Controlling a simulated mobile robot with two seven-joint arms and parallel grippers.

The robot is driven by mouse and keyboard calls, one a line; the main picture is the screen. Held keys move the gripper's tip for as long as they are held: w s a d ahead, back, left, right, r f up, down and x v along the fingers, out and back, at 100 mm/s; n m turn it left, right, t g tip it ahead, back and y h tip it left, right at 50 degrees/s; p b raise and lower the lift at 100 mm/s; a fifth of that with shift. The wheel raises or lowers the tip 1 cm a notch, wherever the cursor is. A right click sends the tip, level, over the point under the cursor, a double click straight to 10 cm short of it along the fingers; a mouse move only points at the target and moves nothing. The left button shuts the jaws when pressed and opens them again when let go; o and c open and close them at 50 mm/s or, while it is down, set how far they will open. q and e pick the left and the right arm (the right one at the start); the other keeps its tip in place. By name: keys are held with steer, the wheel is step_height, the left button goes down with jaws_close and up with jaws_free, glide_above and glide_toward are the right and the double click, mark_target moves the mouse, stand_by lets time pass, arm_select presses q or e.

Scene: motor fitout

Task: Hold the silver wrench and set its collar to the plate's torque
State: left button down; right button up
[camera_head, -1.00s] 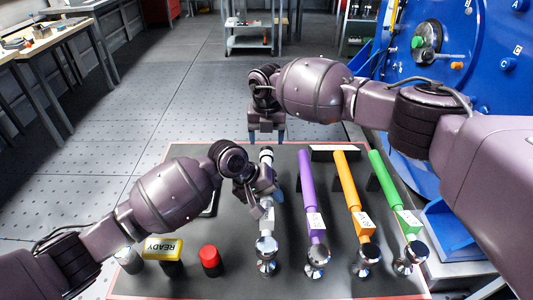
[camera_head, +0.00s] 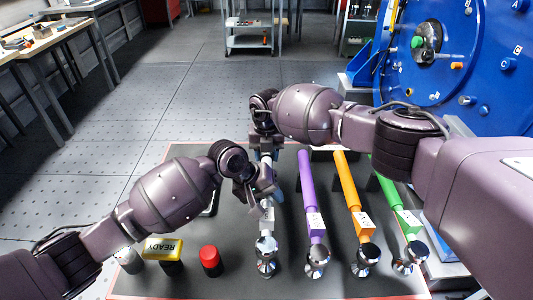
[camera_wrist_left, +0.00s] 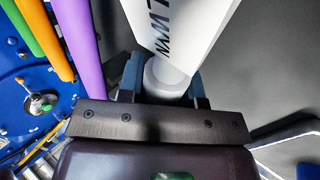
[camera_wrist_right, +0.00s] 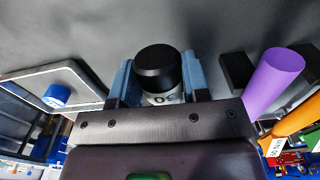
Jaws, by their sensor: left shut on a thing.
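The silver wrench (camera_head: 266,240) lies lengthwise on the dark bench mat, its round head toward me. My left gripper (camera_head: 262,192) is shut on its shaft; in the left wrist view the fingers flank the shaft below the white printed block (camera_wrist_left: 185,30). My right gripper (camera_head: 264,147) is at the wrench's far end. In the right wrist view its open fingers (camera_wrist_right: 158,72) straddle the black-capped end (camera_wrist_right: 158,62) and the pale collar with dark marks (camera_wrist_right: 162,98). The marks are partly hidden and not readable. The torque plate is not clearly seen.
Purple (camera_head: 307,190), orange (camera_head: 349,185) and green (camera_head: 392,195) wrenches lie right of the silver one. A yellow READY block (camera_head: 163,246), a red-capped button (camera_head: 210,257) and a grey knob (camera_head: 128,258) stand front left. A large blue panel (camera_head: 475,75) rises at right.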

steer(key=c, duration=0.4)
steer(key=shift+a+h, duration=0.1)
steer(key=shift+h, duration=0.7)
steer(key=o, duration=0.9)
steer(key=shift+o, duration=0.2)
steer(key=shift+r, duration=0.1)
step_height(320, 180, up, 12)
steer(key=a, duration=0.1)
steer(key=shift+a, duration=0.4)
